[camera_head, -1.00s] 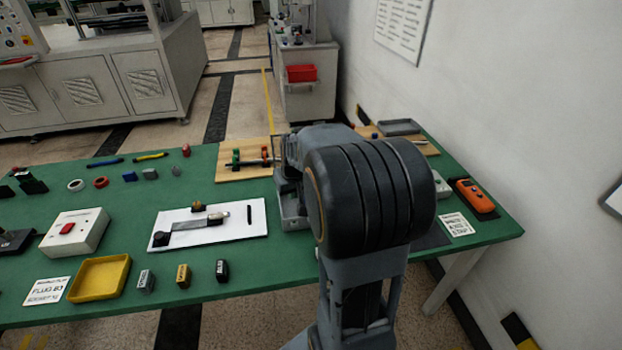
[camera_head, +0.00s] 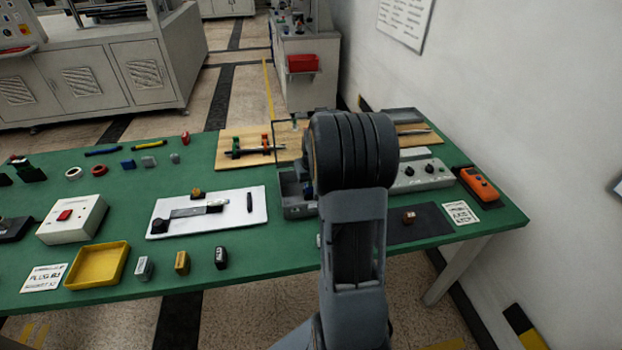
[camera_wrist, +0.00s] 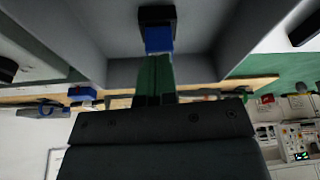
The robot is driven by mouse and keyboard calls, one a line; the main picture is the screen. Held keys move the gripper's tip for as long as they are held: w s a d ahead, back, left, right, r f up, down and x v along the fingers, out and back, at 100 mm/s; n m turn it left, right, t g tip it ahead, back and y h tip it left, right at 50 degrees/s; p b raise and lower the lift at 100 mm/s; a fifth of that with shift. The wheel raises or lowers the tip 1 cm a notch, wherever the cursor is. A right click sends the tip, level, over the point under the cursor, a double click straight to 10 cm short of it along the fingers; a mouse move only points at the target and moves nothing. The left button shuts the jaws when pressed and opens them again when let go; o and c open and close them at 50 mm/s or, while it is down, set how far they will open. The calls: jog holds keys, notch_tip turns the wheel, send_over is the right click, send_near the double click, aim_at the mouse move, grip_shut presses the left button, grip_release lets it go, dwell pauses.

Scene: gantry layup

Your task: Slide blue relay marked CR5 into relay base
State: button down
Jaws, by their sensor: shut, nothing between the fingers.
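In the wrist view a blue block (camera_wrist: 158,39), probably the relay, meets a black block (camera_wrist: 157,16), probably the relay base, between grey walls. I cannot read a CR5 mark or tell how deep the blue block sits. My gripper (camera_wrist: 156,62) is shut with nothing between its fingers, and its tips point at the blue block. I cannot tell whether they touch it. In the head view my arm hides my gripper and most of the grey open box (camera_head: 299,211), where a little blue shows.
A grey control box (camera_head: 424,176) with black knobs stands right of my arm. A dark mat (camera_head: 430,228) with a small brown block (camera_head: 408,217) lies in front of it. A white board (camera_head: 233,226) with parts lies to the left. A wooden board (camera_head: 228,157) lies behind.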

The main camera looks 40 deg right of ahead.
jog(key=shift+f, duration=0.55)
jog(key=shift+r, duration=0.1)
jog(key=shift+r+p, duration=0.85)
jog(key=shift+r, duration=0.75)
jog(key=v, duration=1.3)
jog(key=shift+s, duration=0.1)
jog(key=s+a+n, duration=0.1)
jog(key=s+a, duration=0.3)
jog(key=a, duration=0.3)
jog(key=s+a+n+p, duration=0.1)
jog(key=s+a, duration=0.4)
jog(key=a, duration=0.3)
jog(key=s+a+f+n+y+p, duration=0.1)
jog(key=s+a, duration=0.3)
jog(key=a, duration=0.3)
jog(key=shift+s+a+n, duration=0.15)
jog(key=shift+a+n, duration=0.05)
jog(key=shift+n, duration=0.2)
